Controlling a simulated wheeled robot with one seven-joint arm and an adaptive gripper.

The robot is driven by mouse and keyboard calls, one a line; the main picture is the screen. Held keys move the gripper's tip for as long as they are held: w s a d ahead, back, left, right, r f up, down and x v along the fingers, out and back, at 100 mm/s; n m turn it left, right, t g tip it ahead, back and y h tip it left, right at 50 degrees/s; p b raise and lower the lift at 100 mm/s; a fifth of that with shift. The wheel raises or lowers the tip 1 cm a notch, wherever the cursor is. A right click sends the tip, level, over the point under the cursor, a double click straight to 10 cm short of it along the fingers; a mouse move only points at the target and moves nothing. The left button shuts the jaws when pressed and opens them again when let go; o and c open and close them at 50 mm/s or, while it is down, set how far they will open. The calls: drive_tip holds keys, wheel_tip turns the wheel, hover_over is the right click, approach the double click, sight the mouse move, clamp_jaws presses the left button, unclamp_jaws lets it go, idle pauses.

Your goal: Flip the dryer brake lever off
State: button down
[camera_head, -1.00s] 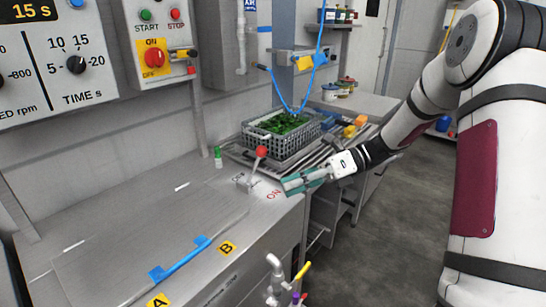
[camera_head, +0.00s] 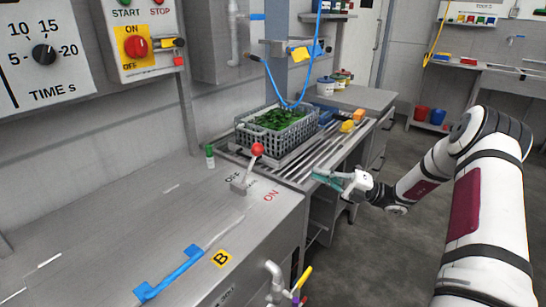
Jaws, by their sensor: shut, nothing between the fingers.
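The brake lever (camera_head: 252,166) has a red ball knob and stands on the steel worktop, on a small base between the painted words OFF and ON. Its shaft rises from the base and leans a little to the right in the picture. My gripper (camera_head: 318,176) has teal fingers. It is shut and empty, to the right of the lever and apart from it, near the right edge of the counter beside the slatted rack.
A grey crate of greens (camera_head: 272,130) sits on the slatted rack (camera_head: 305,158) behind the lever. A green bottle (camera_head: 210,156) stands left of the lever. A blue handle (camera_head: 170,275) lies across the front worktop. A tap (camera_head: 275,280) stands at the front edge.

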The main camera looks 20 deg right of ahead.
drive_tip(key=shift+a, duration=0.1)
drive_tip(key=x, duration=1.4)
drive_tip(key=shift+r+p, duration=0.1)
drive_tip(key=shift+p, duration=0.2)
